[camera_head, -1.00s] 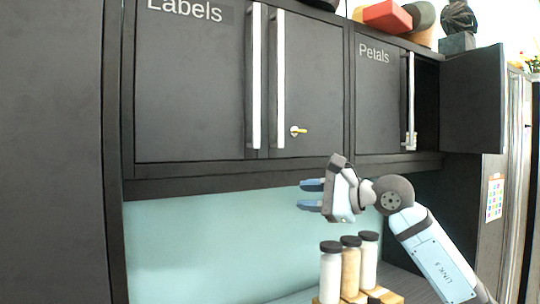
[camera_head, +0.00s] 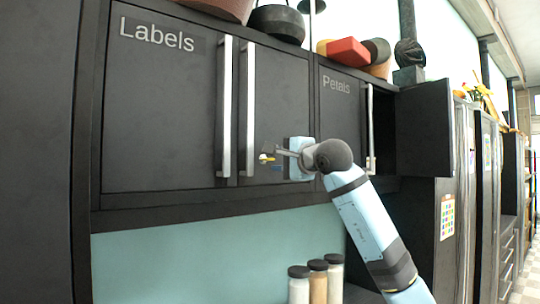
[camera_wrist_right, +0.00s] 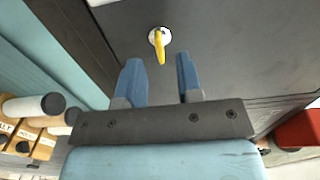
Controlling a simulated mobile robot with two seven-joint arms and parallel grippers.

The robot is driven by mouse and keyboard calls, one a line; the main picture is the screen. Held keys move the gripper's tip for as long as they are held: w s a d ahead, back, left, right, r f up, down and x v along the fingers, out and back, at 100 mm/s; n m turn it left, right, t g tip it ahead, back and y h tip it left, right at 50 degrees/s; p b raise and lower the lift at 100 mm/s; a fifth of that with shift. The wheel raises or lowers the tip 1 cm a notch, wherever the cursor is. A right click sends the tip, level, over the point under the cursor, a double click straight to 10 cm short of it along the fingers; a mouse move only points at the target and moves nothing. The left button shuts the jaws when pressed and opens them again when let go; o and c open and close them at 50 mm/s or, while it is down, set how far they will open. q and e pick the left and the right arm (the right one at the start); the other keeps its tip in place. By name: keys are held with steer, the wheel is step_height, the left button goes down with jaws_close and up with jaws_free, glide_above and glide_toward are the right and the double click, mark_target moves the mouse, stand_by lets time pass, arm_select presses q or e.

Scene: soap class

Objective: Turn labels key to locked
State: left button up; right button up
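The labels key (camera_head: 266,158) is a small yellow key in a pale round lock on the right door (camera_head: 285,95) of the dark Labels cabinet. It also shows in the right wrist view (camera_wrist_right: 160,45), ahead of the fingertips and between their lines. My right gripper (camera_head: 275,160) is at the door, close to the key. In the right wrist view the two blue fingers (camera_wrist_right: 160,75) are spread apart with nothing between them. I cannot tell any contact with the key. My left gripper is not in view.
Two long vertical handles (camera_head: 247,110) stand out left of the key. The Petals cabinet (camera_head: 342,115) is to the right, with its door (camera_head: 425,125) swung open. Capped jars (camera_head: 318,282) stand below. Pots and a red block (camera_head: 348,51) sit on top.

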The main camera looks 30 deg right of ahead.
mark_target(271, 159)
steer(key=shift+w+a+p, duration=0.15)
steer(key=shift+w+p, duration=0.2)
steer(key=shift+w, duration=1.6)
jaws_close()
